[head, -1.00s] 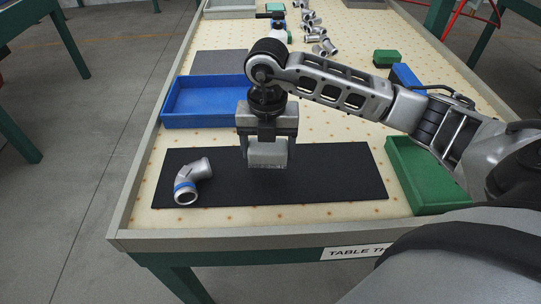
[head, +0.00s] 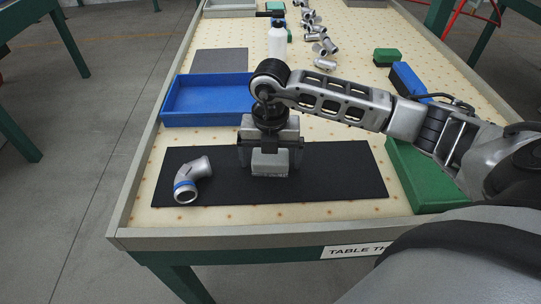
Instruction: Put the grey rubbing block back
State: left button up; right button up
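The grey rubbing block (head: 269,164) rests on the black mat (head: 340,185), near its middle. My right gripper (head: 270,160) points down over the block, with one finger at each side. The fingers look spread wider than the block, so the gripper appears open around it. A silver elbow casting with a blue band (head: 188,184) lies on the left part of the mat, apart from the gripper. My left gripper is not in view.
A blue tray (head: 166,110) stands behind the mat and a green tray (head: 430,203) to its right. Behind are a grey pad (head: 222,60), a white bottle (head: 277,40), several castings (head: 325,64), a green block (head: 387,55) and a blue block (head: 408,80).

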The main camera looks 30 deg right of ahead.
jog(key=shift+r, duration=0.1)
notch_tip(320, 180, up, 16)
jog(key=shift+w+a+p, duration=0.15)
jog(key=shift+a+p, duration=0.15)
jog(key=shift+a, duration=0.1)
jog(key=shift+r, duration=0.1)
